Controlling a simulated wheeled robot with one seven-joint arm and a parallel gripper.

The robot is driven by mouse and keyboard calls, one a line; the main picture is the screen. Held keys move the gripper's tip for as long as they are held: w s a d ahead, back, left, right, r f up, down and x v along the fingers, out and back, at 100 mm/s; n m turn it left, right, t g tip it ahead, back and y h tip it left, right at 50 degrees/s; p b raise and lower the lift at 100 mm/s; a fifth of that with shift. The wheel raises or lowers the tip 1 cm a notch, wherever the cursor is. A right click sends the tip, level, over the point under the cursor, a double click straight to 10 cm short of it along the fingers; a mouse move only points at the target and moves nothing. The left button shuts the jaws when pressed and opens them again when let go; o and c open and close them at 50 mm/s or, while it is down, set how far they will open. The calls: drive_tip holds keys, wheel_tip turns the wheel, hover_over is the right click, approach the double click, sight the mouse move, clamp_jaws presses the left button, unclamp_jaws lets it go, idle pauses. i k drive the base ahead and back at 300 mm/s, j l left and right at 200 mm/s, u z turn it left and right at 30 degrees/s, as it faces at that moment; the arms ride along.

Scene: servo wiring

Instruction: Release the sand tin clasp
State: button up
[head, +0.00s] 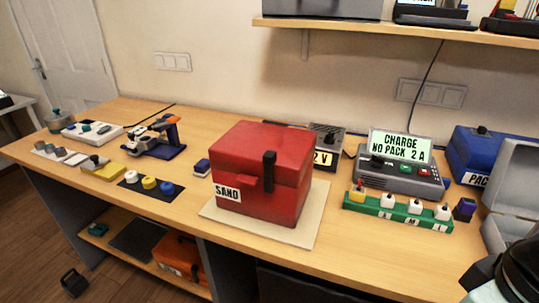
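The red sand tin (285,205) stands on a pale square mat (318,232) near the middle of the bench. Its lid (258,140) is down. A white SAND label (227,192) is on its front left. A black upright clasp (269,171) sits on the side facing me, across the line between lid and body. A red block-like piece juts out to the left of the clasp. I cannot tell from this view how firmly the clasp is hooked. My gripper's fingers are not seen; only part of my arm shows at the bottom right corner.
Right of the tin are a green strip (398,212) with several white-topped pieces, a charger with a screen (400,147), a blue box (478,150) and an open grey case (517,170). Left are a blue-orange tool (157,138) and small parts. A shelf (400,32) hangs above.

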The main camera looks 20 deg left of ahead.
sight(270, 157)
drive_tip(key=u, duration=1.75)
drive_tip(key=i+l, duration=0.25)
drive_tip(key=i, duration=0.2)
